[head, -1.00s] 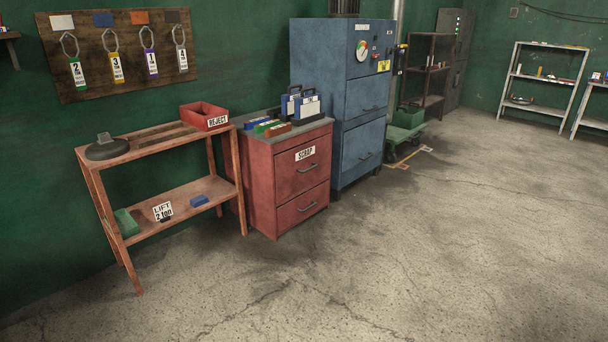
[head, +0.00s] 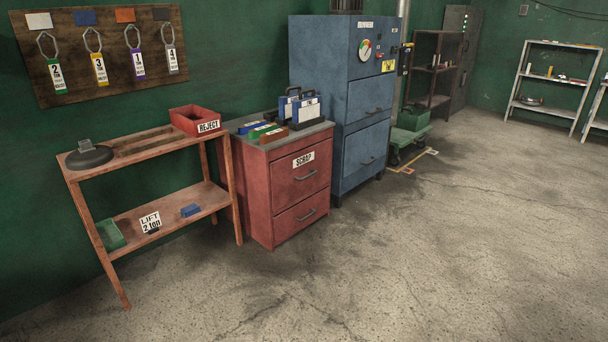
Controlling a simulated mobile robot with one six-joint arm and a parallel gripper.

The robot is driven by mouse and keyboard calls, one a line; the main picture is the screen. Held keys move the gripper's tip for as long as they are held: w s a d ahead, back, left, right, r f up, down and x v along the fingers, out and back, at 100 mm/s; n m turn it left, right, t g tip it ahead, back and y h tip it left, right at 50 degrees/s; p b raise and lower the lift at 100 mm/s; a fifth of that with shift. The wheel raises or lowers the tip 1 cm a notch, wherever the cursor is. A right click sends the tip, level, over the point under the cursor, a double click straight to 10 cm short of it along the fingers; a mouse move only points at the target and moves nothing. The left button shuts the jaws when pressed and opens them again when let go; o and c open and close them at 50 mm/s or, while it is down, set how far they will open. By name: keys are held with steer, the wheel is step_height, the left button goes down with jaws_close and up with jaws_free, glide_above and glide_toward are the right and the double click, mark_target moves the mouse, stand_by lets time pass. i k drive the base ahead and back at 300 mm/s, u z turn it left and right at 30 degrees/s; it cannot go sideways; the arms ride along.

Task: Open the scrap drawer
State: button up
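The red scrap cabinet (head: 246,190) stands against the green wall in the head view, left of the blue cabinet. It has two drawers, both shut. The upper drawer (head: 288,187) bears the white SCRAP label (head: 304,160) and a dark bar handle (head: 306,176). The lower drawer (head: 290,222) has a similar handle (head: 306,215). My gripper is not in view.
Blue-and-white holders (head: 305,112) and small coloured blocks stand on the red cabinet. A wooden rack (head: 160,213) with a red REJECT bin (head: 193,121) stands on its left, a blue cabinet (head: 365,140) on its right. The concrete floor (head: 430,260) in front is clear.

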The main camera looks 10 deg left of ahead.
mark_target(294, 175)
steer(key=u, duration=0.3)
steer(key=i, duration=1)
steer(key=u, duration=0.55)
steer(key=i, duration=0.95)
steer(key=u, duration=0.5)
steer(key=i, duration=1.1)
steer(key=u, duration=0.15)
